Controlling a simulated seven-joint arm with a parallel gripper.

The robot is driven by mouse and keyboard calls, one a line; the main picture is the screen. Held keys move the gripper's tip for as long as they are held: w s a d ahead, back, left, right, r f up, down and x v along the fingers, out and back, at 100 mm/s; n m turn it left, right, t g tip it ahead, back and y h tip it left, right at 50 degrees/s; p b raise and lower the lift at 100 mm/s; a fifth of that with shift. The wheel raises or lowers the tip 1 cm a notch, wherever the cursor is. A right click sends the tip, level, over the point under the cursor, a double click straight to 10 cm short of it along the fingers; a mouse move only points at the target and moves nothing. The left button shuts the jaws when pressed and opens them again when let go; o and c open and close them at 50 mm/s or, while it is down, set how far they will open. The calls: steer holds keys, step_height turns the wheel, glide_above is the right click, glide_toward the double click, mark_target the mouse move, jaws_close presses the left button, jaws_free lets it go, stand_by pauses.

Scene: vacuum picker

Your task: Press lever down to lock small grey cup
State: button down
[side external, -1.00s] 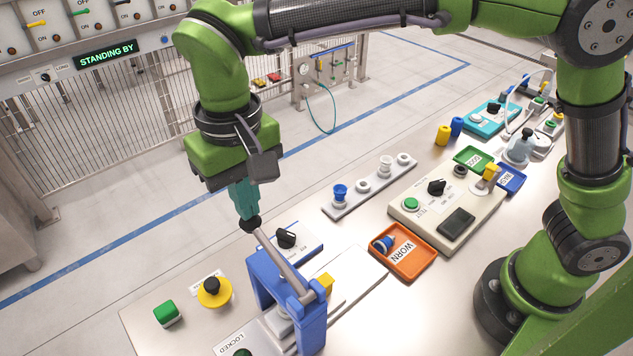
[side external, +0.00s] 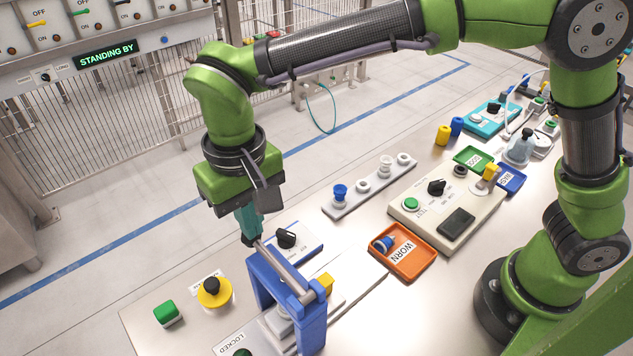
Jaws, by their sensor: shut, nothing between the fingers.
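The lever is a grey metal bar (side external: 285,269) with a dark knob at its far end, mounted on a blue frame (side external: 314,322). It slopes up and away to the left. My gripper (side external: 251,241) is shut and points down at the knob end of the lever. It appears to touch or overlap the knob; the exact contact is hidden. Under the blue frame a light grey piece (side external: 279,323) shows in part. I cannot tell if it is the small grey cup.
A plate with a black knob (side external: 287,239) lies just right of the lever. An orange WORN tray (side external: 404,262) and a control box (side external: 463,208) lie to the right.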

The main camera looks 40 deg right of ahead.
steer(key=shift+f, duration=1.1)
step_height(320, 180, up, 10)
stand_by(0.9)
